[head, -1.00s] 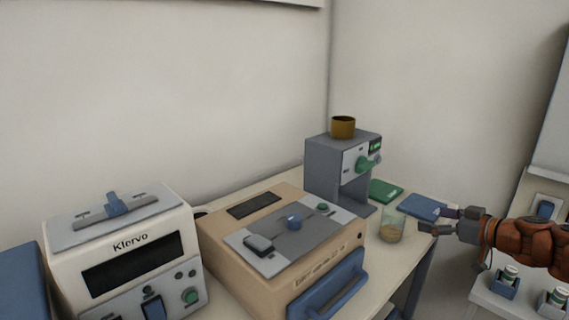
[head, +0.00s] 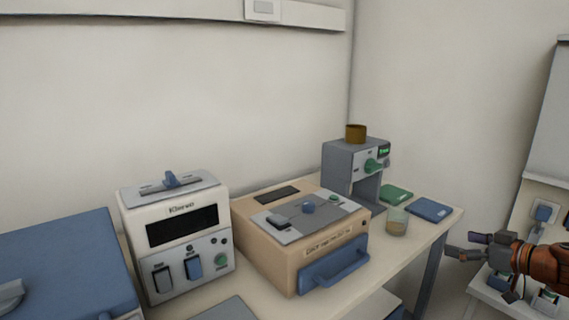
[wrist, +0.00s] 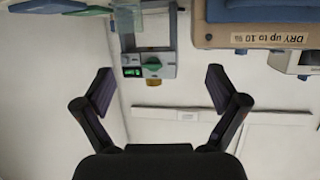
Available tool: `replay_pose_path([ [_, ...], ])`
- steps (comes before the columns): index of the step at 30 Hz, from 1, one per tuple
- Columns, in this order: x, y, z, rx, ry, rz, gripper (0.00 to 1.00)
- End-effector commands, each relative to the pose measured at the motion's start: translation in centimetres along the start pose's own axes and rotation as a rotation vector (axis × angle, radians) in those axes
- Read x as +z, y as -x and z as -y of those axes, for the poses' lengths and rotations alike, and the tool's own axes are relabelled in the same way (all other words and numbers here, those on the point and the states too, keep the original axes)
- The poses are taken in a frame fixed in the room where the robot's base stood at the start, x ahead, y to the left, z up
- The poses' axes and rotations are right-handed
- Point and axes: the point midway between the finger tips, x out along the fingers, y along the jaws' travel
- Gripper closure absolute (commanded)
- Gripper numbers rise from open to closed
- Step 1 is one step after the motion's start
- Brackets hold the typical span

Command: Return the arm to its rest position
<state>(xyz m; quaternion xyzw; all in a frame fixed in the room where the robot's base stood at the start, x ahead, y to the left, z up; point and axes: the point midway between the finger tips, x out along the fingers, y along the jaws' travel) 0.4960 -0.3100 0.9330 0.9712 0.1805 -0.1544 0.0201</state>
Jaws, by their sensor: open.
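My gripper (head: 468,246) is at the right of the head view, at the end of my orange arm, just off the right end of the bench. Its fingers are apart with nothing between them. In the wrist view my gripper (wrist: 160,85) also shows open and empty, with the scene upside down behind it. A glass beaker with tan contents (head: 397,222) stands upright on the bench, to the left of my gripper and apart from it.
The bench (head: 403,262) holds a white Klarvo unit (head: 180,245), a tan box furnace (head: 275,250) with a blue handle, a grey machine (head: 345,165) with a brown cup on top, a green pad (head: 396,193) and a blue pad (head: 430,209). A shelf with small jars stands at right.

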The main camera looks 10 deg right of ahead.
Motion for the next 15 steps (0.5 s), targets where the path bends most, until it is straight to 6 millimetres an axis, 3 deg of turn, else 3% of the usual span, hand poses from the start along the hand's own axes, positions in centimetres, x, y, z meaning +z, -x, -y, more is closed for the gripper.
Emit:
replay_pose_path([
  [8,-1.2,-2.6,5.1,-0.111,-0.018,0.062,0.05],
  [15,-2.1,-5.0,12.5,-0.248,-0.045,0.175,0.05],
])
